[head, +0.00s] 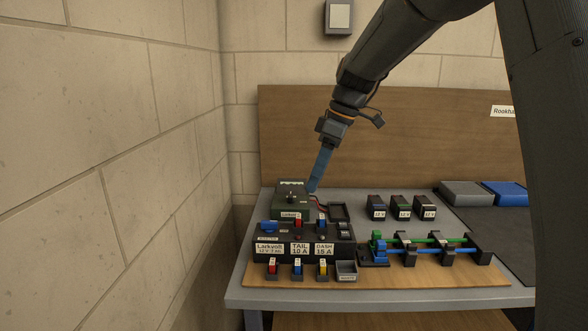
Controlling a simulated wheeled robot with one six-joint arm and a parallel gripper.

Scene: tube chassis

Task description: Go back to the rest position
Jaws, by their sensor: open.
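My gripper (312,186) hangs from my arm at the centre of the head view, with blue fingers pointing down and slightly left. The fingers are seen nearly edge-on, and nothing shows held between them. The fingertips are beside the upper right edge of a dark green box (290,211) with a knob on top; whether they touch it I cannot tell. In front of that box is a black fuse panel (344,251) with labels reading TAIL 10 A and DASH 15 A.
Red, blue and yellow fuses stand before the panel beside a small grey bin (346,272). Green and blue tubes lie in black holders (408,249) to the right. Three black blocks stand behind them. A stone wall (110,150) closes the left side; a wooden backboard (420,130) stands behind.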

